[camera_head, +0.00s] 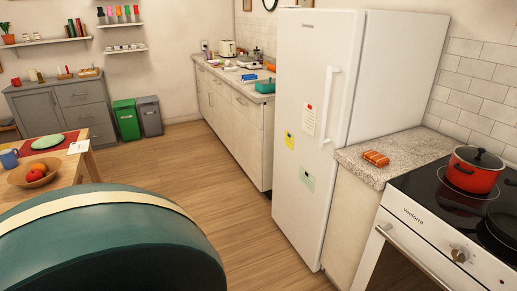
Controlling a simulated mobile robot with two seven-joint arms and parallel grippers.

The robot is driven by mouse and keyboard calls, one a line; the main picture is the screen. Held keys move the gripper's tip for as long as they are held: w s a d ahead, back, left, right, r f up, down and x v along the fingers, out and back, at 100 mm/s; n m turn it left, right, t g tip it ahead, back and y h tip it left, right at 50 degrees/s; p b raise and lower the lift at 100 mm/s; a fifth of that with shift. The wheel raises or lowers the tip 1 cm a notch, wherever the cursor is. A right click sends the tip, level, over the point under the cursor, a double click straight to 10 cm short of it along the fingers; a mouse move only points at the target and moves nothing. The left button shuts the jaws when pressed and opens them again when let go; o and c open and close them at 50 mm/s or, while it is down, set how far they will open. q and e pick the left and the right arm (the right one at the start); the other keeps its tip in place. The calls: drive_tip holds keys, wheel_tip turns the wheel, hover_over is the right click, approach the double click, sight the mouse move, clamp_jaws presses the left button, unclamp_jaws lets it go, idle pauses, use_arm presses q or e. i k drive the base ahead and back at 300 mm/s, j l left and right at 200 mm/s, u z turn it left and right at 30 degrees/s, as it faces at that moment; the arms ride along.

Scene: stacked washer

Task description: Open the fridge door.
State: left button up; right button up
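The white fridge (312,150) stands upright right of the middle of the head view. Its door (303,60) looks shut and has notes stuck on it in white, yellow and pale green. A long white vertical handle (328,105) sits on the door's right side. The lower part of the fridge's right side is hidden by the counter. Neither of my grippers shows in this view, and nothing touches the handle.
A granite counter (405,153) with an orange packet and a white stove (420,235) with a red pot (474,170) stand right of the fridge. A long counter (235,105) runs behind it on the left. A table (88,163) is at the left. The wooden floor (215,190) before the fridge is clear.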

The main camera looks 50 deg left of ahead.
sight(319, 50)
drive_tip(key=u, duration=1.45)
drive_tip(key=i, duration=0.25)
